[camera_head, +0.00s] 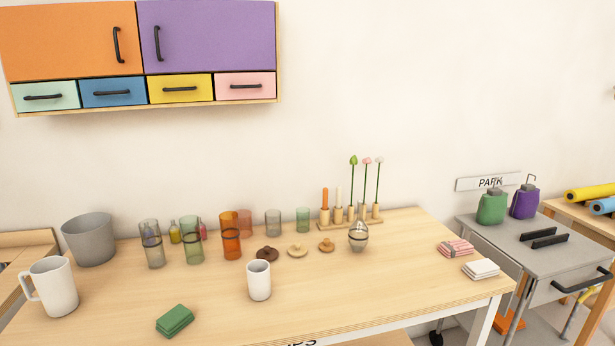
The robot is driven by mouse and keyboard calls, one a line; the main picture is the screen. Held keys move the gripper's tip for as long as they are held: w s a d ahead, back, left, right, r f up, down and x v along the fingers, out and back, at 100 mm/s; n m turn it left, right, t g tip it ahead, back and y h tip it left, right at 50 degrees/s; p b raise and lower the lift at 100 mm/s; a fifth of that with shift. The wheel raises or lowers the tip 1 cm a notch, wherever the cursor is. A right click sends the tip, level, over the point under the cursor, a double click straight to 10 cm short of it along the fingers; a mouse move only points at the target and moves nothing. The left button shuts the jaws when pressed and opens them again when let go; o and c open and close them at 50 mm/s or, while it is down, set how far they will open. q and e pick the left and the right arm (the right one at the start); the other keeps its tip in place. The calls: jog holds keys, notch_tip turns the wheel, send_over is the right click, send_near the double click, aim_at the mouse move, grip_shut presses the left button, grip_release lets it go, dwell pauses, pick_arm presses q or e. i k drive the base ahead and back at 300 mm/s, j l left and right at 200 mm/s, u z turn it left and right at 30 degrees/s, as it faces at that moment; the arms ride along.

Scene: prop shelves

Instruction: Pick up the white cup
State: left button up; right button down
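A white cup (259,280) stands upright on the wooden table (350,285), near the middle of its front half. It has no visible handle and looks empty, though its inside bottom is hidden. A larger white pitcher (54,287) with a handle stands upright at the table's left end. Neither of my grippers shows in the head view.
A brown knobbed lid (267,254) lies just behind the cup. Orange (231,240), green (192,245) and clear (152,246) glasses stand behind left. A green folded cloth (174,320) lies front left. The table right of the cup is clear.

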aim_at(259, 271)
jog(key=i+j+z, duration=0.25)
jog(key=j, duration=0.15)
jog(key=j+z, duration=0.2)
jog(key=j, duration=0.2)
jog(key=i+j+z, duration=0.25)
jog(key=j, duration=0.2)
jog(key=k, duration=0.1)
